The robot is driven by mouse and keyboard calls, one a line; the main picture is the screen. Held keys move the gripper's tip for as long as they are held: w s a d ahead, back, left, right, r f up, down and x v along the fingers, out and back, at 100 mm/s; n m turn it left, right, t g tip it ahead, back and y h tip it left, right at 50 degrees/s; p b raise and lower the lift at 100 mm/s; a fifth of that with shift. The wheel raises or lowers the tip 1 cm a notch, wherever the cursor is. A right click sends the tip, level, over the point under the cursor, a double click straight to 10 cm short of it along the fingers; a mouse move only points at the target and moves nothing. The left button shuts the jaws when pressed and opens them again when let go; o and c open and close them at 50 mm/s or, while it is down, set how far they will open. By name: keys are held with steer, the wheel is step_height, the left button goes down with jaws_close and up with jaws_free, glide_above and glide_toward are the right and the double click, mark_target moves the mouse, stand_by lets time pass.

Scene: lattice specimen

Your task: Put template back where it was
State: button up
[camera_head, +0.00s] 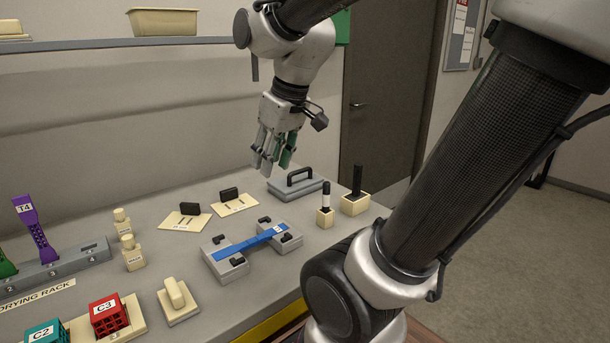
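My gripper (271,168) hangs in the air, fingers pointing down, above the back of the bench. Its fingers look apart and I see nothing between them. Two cream plates with slots and black handles lie flat on the bench, a left one (174,222) and a right one (240,207); they look like templates, but I cannot tell which one is meant. A grey fixture (222,266) with black knobs stands in front of them, with a blue strip (250,243) lying across it. A grey block with a black handle (297,187) sits below and right of my gripper.
Two cream holders with upright black-handled tools (326,217) (355,203) stand at the right. Small bottles (133,258), a numbered rack (65,262) with a purple T4 piece (36,225), and red (108,316) and teal (46,332) blocks are at left. A shelf (75,45) runs behind.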

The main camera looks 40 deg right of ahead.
steer(key=s+d+f+m, duration=0.2)
steer(key=s, duration=0.6)
steer(key=shift+s+h, duration=0.15)
steer(key=shift+h, duration=0.25)
steer(key=shift+r, duration=0.1)
stand_by(0.4)
